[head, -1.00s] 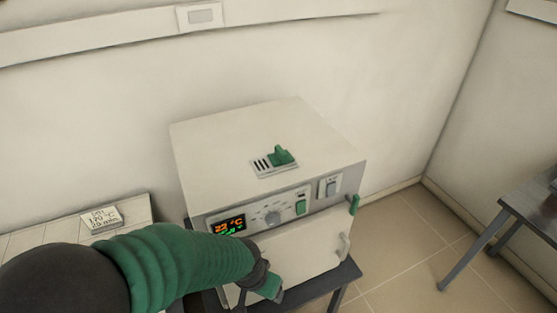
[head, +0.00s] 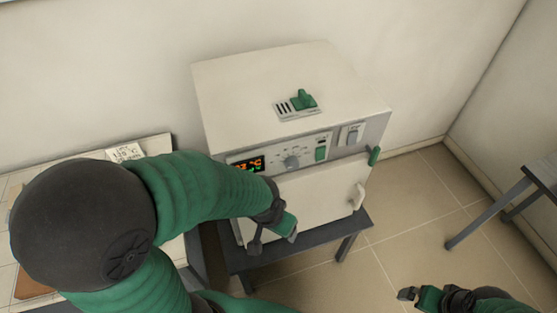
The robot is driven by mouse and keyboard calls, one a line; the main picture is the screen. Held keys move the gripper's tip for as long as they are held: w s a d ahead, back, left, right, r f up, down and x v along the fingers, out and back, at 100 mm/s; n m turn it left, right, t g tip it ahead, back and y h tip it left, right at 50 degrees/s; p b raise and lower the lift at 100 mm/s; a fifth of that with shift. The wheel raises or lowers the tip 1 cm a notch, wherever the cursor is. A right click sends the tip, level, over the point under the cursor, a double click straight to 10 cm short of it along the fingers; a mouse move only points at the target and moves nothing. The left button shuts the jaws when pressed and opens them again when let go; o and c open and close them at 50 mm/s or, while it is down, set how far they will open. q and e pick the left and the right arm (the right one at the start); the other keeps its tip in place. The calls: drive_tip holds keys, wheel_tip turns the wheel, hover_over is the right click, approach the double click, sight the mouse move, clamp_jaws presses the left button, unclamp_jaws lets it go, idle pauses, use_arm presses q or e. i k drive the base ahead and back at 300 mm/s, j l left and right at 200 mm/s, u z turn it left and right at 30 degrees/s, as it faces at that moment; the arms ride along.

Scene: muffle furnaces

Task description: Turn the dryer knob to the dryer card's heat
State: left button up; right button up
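The dryer (head: 290,85) is a pale box on a dark stand, with its door closed. Its grey round knob (head: 292,162) is on the front panel, right of the lit display (head: 249,164). A white card (head: 125,152) with small print lies on the left bench, partly hidden by my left arm; I cannot read it clearly now. My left gripper (head: 272,236) is in front of the door's lower left, below the knob and apart from it; its fingers are too small to judge. My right gripper (head: 418,294) is low at the bottom right, away from the dryer, with fingers seemingly apart.
Another table (head: 546,173) stands at right. Floor between is clear.

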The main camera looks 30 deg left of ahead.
sight(291, 164)
drive_tip(key=u, duration=2.25)
drive_tip(key=k+l, duration=0.15)
drive_tip(key=k, duration=0.35)
drive_tip(key=k+l, duration=0.15)
drive_tip(key=k, duration=0.3)
drive_tip(key=k+l+z, duration=0.1)
drive_tip(key=l, duration=0.3)
drive_tip(key=i+l, duration=0.15)
drive_tip(key=i+u, duration=0.05)
drive_tip(key=i, duration=0.05)
